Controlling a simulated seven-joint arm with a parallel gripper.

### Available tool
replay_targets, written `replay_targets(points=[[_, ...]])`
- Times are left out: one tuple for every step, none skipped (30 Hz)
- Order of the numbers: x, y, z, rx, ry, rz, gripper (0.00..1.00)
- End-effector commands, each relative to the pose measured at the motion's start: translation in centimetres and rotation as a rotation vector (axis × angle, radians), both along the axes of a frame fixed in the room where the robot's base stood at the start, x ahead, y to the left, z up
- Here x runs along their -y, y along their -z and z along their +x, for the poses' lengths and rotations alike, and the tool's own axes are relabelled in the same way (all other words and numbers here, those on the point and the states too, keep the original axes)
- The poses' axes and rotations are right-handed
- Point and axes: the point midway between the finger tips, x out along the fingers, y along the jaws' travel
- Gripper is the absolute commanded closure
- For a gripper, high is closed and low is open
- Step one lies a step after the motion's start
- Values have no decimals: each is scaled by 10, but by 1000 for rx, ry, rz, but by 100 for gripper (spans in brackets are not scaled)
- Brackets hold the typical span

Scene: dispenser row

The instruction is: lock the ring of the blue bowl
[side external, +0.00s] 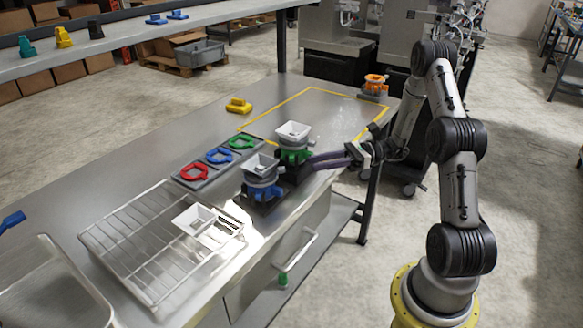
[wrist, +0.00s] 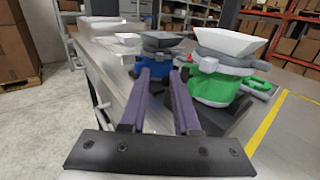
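The blue bowl (side external: 262,190) stands upright on a dark base near the table's front edge, with a grey ring (side external: 262,178) around it and a grey square hopper (side external: 262,164) on top. In the wrist view the blue bowl (wrist: 158,56) is straight ahead, beyond my fingertips, under a dark hopper (wrist: 166,40). My gripper (side external: 311,161) reaches in from the right, with its long purple fingers level. In the wrist view the fingers are apart with nothing between them. I cannot tell if they touch anything, or how the ring is turned.
The green bowl (side external: 294,155) with a white hopper (side external: 293,131) stands close beside the blue one. Red (side external: 194,172), blue (side external: 219,155) and green (side external: 241,142) ring shapes lie in a tray behind. A wire rack (side external: 130,245) holds a white hopper (side external: 193,220). The yellow-outlined table area is mostly clear.

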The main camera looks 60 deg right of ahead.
Motion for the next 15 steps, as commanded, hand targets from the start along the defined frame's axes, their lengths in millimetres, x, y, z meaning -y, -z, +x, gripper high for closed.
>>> replay_targets(points=[[-10, 0, 6, -1, -6, 1, 70], [-14, 0, 10, -1, -5, 1, 70], [-21, 0, 15, -2, -6, 0, 70], [-25, 0, 18, -2, -5, 0, 70], [-29, 0, 22, -1, -6, 0, 70], [-35, 0, 26, 0, -5, 0, 70], [-39, 0, 29, 0, -5, 0, 70], [-42, 0, 32, -1, -5, -1, 70], [-46, 0, 35, -1, -5, -1, 70], [-49, 0, 37, -1, -4, -1, 70], [-52, 0, 40, -1, -3, -1, 70], [-55, 0, 42, -1, -3, -2, 70], [-56, 0, 43, -1, -3, -2, 70], [-58, 0, 45, -1, -2, -2, 70], [-60, 0, 46, -1, -2, -1, 70]])
